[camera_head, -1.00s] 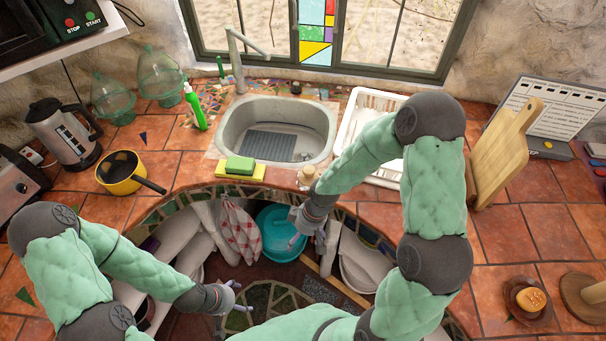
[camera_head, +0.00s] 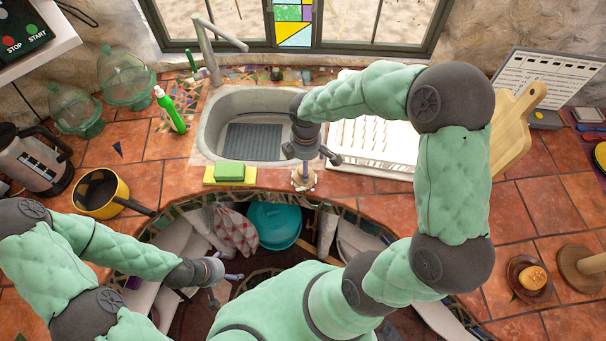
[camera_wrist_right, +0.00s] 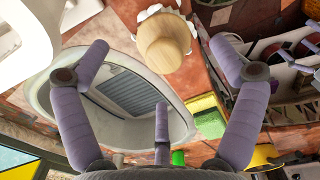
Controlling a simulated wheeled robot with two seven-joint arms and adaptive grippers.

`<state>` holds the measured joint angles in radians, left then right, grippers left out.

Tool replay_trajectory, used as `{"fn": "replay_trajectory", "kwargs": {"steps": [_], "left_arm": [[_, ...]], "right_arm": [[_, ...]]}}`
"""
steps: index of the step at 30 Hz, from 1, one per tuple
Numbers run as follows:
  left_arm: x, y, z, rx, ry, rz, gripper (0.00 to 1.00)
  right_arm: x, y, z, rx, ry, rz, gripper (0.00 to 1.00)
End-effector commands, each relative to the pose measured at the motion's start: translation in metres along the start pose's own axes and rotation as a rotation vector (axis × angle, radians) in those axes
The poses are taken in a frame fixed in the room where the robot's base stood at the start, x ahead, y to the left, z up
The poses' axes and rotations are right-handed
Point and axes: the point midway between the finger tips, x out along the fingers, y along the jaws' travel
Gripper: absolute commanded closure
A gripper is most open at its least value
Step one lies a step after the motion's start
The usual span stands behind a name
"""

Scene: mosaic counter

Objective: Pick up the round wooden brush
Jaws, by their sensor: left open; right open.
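The round wooden brush (camera_head: 304,182) stands on the tiled counter by the sink's front right corner, partly hidden behind my right gripper in the head view. The right wrist view shows its round tan wooden top (camera_wrist_right: 163,42) and white bristles around it. My right gripper (camera_head: 319,163) is open above the brush. In the right wrist view its purple fingers (camera_wrist_right: 158,60) are spread, with the brush beyond and between the tips, and no contact is clear. My left gripper (camera_head: 226,287) is open and empty, low in front of the counter.
The sink (camera_head: 207,125) lies behind the brush. A green and yellow sponge (camera_head: 230,173) sits to its left, and a white dish rack (camera_head: 375,148) behind it to the right. A yellow pan (camera_head: 101,194) is further left. The right-hand counter has free tiles.

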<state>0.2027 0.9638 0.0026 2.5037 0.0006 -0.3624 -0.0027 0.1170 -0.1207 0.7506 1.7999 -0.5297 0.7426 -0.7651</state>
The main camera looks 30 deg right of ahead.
Motion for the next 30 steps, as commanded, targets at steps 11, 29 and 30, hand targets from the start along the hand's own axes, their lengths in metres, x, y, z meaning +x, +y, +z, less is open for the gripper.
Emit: {"fn": "replay_trajectory", "kwargs": {"steps": [11,29,30], "left_arm": [[0.005,-0.002,-0.001,0.000,0.001,0.000,0.19],[0.013,-0.005,-0.001,0.000,0.001,0.000,0.19],[0.013,-0.005,-0.001,0.000,0.001,0.000,0.19]], "right_arm": [[0.027,-0.002,-0.001,0.002,0.000,-0.002,0.06],[0.066,-0.004,-0.004,0.002,0.002,0.000,0.23],[0.066,-0.004,-0.004,0.002,0.002,0.000,0.34]]}}
